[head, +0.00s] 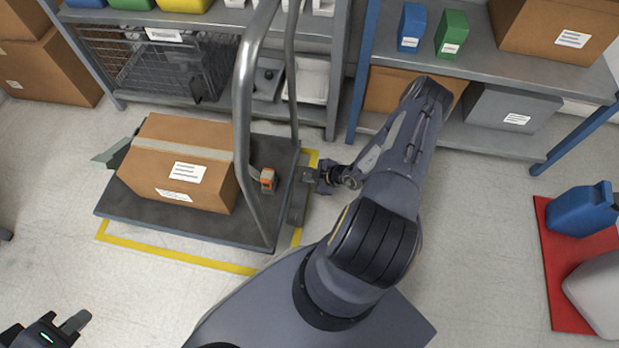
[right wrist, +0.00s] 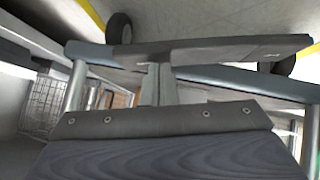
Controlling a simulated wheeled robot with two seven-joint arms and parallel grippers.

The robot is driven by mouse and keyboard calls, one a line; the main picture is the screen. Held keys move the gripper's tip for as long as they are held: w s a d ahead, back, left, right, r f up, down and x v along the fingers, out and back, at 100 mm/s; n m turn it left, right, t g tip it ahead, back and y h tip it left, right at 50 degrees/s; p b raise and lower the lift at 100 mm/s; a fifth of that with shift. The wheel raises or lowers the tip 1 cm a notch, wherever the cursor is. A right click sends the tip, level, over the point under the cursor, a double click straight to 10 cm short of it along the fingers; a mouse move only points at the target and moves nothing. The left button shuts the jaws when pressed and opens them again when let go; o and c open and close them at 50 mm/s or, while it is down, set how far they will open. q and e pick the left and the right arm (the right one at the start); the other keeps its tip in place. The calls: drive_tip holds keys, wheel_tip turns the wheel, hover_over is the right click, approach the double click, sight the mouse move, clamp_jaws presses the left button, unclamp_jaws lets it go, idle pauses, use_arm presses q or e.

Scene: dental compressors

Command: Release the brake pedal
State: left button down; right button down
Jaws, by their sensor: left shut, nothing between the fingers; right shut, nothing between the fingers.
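The brake pedal appears to be the dark grey bar (head: 297,205) at the right end of the platform cart (head: 230,228), just outside its handle. In the right wrist view a wide dark bar (right wrist: 225,50) crosses the upper part, in front of the cart's edge. My right gripper (head: 309,180) is shut and empty beside the far part of the bar. Its fingers (right wrist: 157,83) reach up to the bar in the wrist view; I cannot tell whether they touch. My left gripper (head: 76,323) is shut and empty, at the bottom left, away from the cart.
A cardboard box (head: 180,160) rides on the cart. A small orange item (head: 268,179) is by the tall metal handle (head: 243,110). Yellow floor tape (head: 180,254) frames the cart. Shelves (head: 480,72) stand behind. A red mat (head: 560,280) with containers lies right.

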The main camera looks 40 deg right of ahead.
drive_tip(key=shift+w+d+f+b, duration=0.15)
drive_tip(key=shift+d+f+b, duration=0.05)
drive_tip(key=shift+f+b, duration=0.1)
drive_tip(key=shift+w+d+f+b, duration=0.2)
drive_tip(key=shift+d+f+b, duration=0.05)
drive_tip(key=shift+f+b, duration=0.2)
drive_tip(key=shift+w+d+f+b, duration=0.2)
drive_tip(key=shift+f+b, duration=0.15)
drive_tip(key=shift+b, duration=0.1)
drive_tip(key=shift+w+d+f+b, duration=0.1)
drive_tip(key=shift+d+f+b, duration=0.05)
drive_tip(key=shift+f+b, duration=0.3)
drive_tip(key=shift+d+f, duration=0.1)
drive_tip(key=shift+f, duration=0.05)
drive_tip(key=p+v, duration=0.3)
drive_tip(key=v, duration=0.5)
idle(0.6)
